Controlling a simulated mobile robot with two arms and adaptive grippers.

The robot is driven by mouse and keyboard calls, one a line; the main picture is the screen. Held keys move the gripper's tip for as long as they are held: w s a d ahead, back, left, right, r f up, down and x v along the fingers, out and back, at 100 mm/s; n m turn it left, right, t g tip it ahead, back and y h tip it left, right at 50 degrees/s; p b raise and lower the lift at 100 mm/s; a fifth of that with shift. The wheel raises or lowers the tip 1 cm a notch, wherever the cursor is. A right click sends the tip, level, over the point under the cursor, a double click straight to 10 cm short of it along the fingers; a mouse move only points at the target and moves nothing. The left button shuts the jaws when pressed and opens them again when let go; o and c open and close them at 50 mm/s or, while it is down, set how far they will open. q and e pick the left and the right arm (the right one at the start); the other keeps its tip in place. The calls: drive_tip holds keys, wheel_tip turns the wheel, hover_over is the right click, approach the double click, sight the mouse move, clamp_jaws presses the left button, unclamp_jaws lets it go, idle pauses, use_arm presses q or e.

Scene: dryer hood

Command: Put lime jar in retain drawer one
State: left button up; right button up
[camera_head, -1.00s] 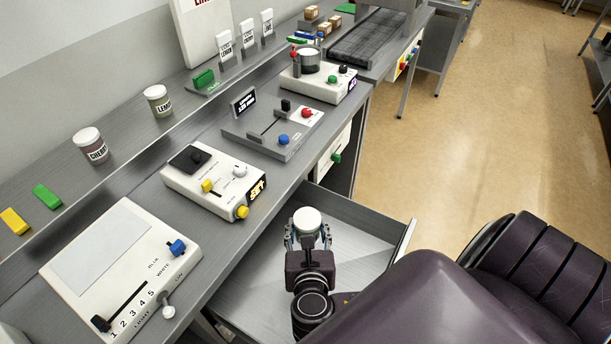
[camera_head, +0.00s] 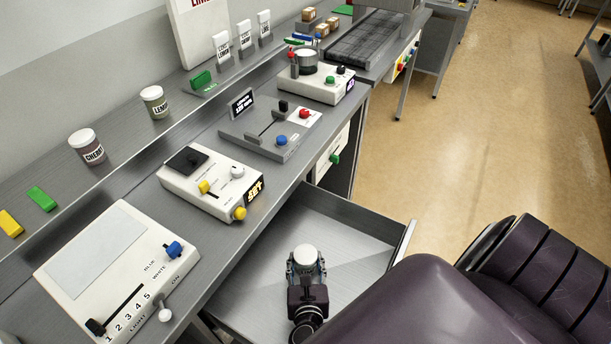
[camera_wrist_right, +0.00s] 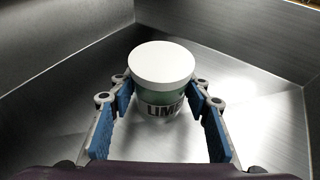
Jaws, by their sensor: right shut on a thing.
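The lime jar has a white lid and a green body with a label reading LIME. In the right wrist view the lime jar (camera_wrist_right: 161,75) is upright between the blue pads of my right gripper (camera_wrist_right: 160,115), inside the drawer's walls. In the head view the jar's white lid (camera_head: 305,256) shows at the tip of my right gripper (camera_head: 306,268), which is shut on it. The open drawer (camera_head: 345,215) is grey metal and pulled out below the counter. Whether the jar's base touches the drawer floor I cannot tell. My left gripper is not in view.
A cherry jar (camera_head: 87,148) and a lemon jar (camera_head: 155,102) stand on the back ledge. A light box (camera_head: 95,262) and a balance-like device (camera_head: 212,182) sit on the counter beside the drawer. The drawer floor around the jar is clear.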

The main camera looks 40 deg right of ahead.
drive_tip(key=o, duration=1.3)
drive_tip(key=shift+r, duration=0.1)
drive_tip(key=v, duration=1.2)
drive_tip(key=shift+b, duration=0.35)
